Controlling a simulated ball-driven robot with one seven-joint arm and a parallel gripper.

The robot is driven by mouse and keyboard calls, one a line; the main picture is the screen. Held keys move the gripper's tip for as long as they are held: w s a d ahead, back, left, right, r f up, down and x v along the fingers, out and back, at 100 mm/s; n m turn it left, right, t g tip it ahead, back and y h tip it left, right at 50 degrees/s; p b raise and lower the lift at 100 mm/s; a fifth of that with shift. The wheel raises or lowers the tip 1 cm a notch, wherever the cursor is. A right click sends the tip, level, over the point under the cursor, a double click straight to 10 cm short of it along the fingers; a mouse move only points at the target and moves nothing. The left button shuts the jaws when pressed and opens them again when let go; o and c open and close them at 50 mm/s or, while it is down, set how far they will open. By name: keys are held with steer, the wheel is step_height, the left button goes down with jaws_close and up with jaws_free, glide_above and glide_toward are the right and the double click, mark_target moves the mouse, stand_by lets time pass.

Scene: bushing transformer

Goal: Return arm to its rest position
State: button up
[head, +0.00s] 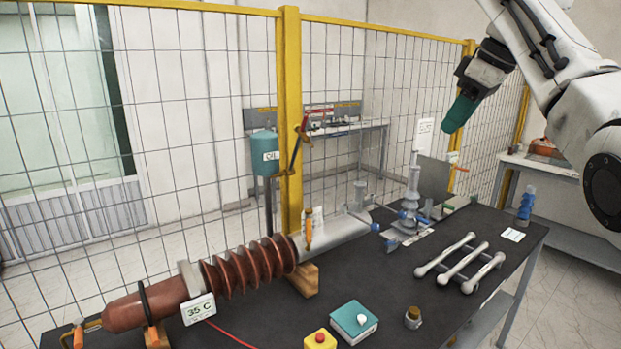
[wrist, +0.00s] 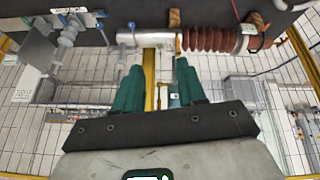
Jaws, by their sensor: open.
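My gripper (head: 459,113) has green fingers and hangs from my white arm at the upper right of the head view, above the back right of the black table (head: 395,282). In the wrist view my gripper (wrist: 158,92) shows two green fingers spread apart, with nothing between them. The brown ribbed bushing (head: 245,275) lies along the left of the table on wooden blocks, well away from my gripper. The bushing also shows at the top of the wrist view (wrist: 210,40).
A yellow-framed mesh fence (head: 290,120) stands behind the table. On the table are a glass-and-blue valve apparatus (head: 410,205), white rods (head: 462,262), a teal box (head: 353,322), a yellow box with a red button (head: 320,340) and a blue piece (head: 526,205). The air around my gripper looks clear.

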steer(key=a+f+m+g+b, duration=0.1)
steer(key=a+f, duration=0.1)
steer(key=f, duration=1.1)
steer(key=a+f+m, duration=0.1)
steer(key=a+f, duration=0.1)
steer(key=f, duration=1.2)
steer(key=s+a+f+m+b, duration=0.1)
steer(key=s+f, duration=0.3)
steer(key=f, duration=0.6)
steer(key=s+f+m, duration=0.1)
steer(key=s+f, duration=0.4)
steer(key=f, duration=0.4)
steer(key=s+f+m+g+h+b, duration=0.1)
steer(key=s+f+m, duration=0.1)
steer(key=s+f, duration=0.65)
steer(key=s+f+m, duration=0.1)
steer(key=s+f, duration=0.5)
steer(key=s, duration=0.5)
steer(key=s+d+f+m+h, duration=0.1)
steer(key=s+d, duration=0.1)
steer(key=s, duration=0.9)
steer(key=s+d+f+m+g+h+b, duration=0.1)
steer(key=s+d+m, duration=0.1)
steer(key=s, duration=0.9)
steer(key=shift+s+d, duration=0.4)
steer(key=shift+d, duration=0.05)
